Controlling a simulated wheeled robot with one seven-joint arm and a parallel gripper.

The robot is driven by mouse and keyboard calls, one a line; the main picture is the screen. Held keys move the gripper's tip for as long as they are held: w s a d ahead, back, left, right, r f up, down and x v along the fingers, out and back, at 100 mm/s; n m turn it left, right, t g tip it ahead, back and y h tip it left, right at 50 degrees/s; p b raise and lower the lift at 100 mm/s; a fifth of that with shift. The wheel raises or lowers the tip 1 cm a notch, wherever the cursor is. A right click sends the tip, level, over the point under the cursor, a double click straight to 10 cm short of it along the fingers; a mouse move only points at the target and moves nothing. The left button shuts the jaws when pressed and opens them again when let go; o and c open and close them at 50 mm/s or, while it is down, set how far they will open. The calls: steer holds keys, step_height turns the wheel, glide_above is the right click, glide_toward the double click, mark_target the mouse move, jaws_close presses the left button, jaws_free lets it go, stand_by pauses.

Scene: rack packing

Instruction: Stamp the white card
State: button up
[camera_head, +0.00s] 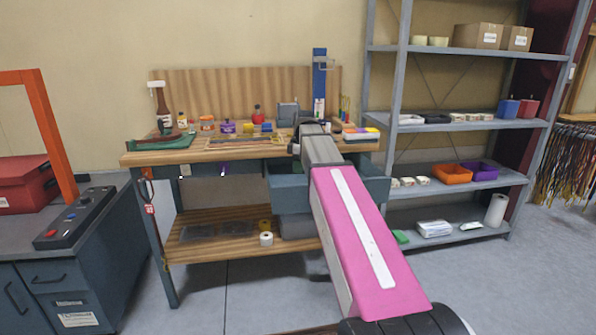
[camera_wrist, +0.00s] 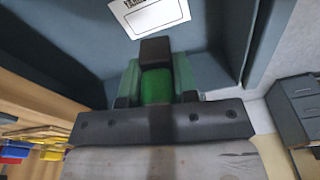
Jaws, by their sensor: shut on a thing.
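The white card (camera_wrist: 150,14) shows at the top of the wrist view against a blue-grey surface. It has dark printed letters and a framed blank box, and its upper part is cut off. My gripper (camera_wrist: 155,76) is shut on a small block (camera_wrist: 155,51) with a dark end and a green body, which looks like a stamp. The block's dark end overlaps the blue-grey surface just below the card's edge in the picture. I cannot tell whether it touches. In the head view my arm hides the gripper, and I cannot make out the card.
A wooden workbench (camera_head: 150,158) holds jars, bottles and trays. Blue-grey drawers (camera_head: 288,193) hang below its top. A grey shelf unit (camera_head: 480,127) stands to the right with boxes and bins. A dark cabinet (camera_head: 75,265) stands at left. Floor between is clear.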

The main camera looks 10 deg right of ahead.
steer(key=shift+w+f+n, duration=0.25)
steer(key=shift+f+n, duration=0.25)
steer(key=shift+n, duration=0.05)
steer(key=shift+w+f+n, duration=0.2)
steer(key=shift+f+n, duration=0.3)
steer(key=shift+n, duration=0.05)
steer(key=shift+f, duration=2.95)
steer(key=shift+f, duration=0.5)
steer(key=shift+r, duration=0.1)
steer(key=shift+r, duration=3.45)
